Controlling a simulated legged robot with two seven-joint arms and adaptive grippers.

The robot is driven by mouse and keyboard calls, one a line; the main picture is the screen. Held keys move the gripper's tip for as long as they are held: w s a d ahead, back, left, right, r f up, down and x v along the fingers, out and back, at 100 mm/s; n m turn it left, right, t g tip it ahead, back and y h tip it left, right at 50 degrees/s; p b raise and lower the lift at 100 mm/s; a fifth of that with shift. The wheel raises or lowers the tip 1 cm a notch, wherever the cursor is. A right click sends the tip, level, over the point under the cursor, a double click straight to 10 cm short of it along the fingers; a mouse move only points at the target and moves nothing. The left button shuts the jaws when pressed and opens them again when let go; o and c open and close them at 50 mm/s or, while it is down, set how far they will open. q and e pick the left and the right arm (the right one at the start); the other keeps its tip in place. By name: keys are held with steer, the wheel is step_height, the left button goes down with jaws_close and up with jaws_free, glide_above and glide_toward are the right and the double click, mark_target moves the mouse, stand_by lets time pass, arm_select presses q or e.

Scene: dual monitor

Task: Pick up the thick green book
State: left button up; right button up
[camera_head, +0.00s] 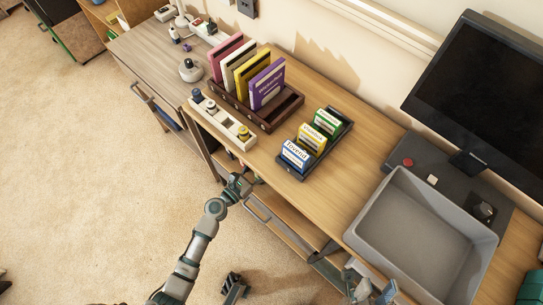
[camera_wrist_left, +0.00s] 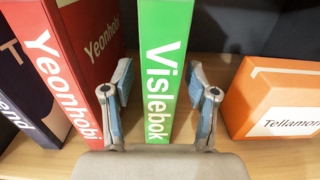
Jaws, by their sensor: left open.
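The thick green book (camera_wrist_left: 161,65) stands upright in the left wrist view, its spine with white lettering facing me. My left gripper (camera_wrist_left: 160,82) is open, one finger on each side of the spine. Small gaps seem to show beside the book; I cannot tell whether either finger touches it. In the head view my left arm reaches to the desk's front edge, and its fingertips and the book are hidden there. My right gripper (camera_head: 371,283) is at the lower right, in front of the grey bin, with its fingers apart and empty.
A red book (camera_wrist_left: 72,55) stands close left of the green one, and an orange box (camera_wrist_left: 275,98) stands to the right. On the desktop are a brown book rack (camera_head: 285,108), a black tray (camera_head: 325,155), a white organizer (camera_head: 222,122), a grey bin (camera_head: 372,238) and a monitor (camera_head: 480,80).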

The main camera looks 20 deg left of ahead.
arm_select(q)
steer(key=x, duration=0.4)
steer(key=shift+a+f+b, duration=0.1)
steer(key=shift+b, duration=0.2)
steer(key=c, duration=0.4)
jaws_close()
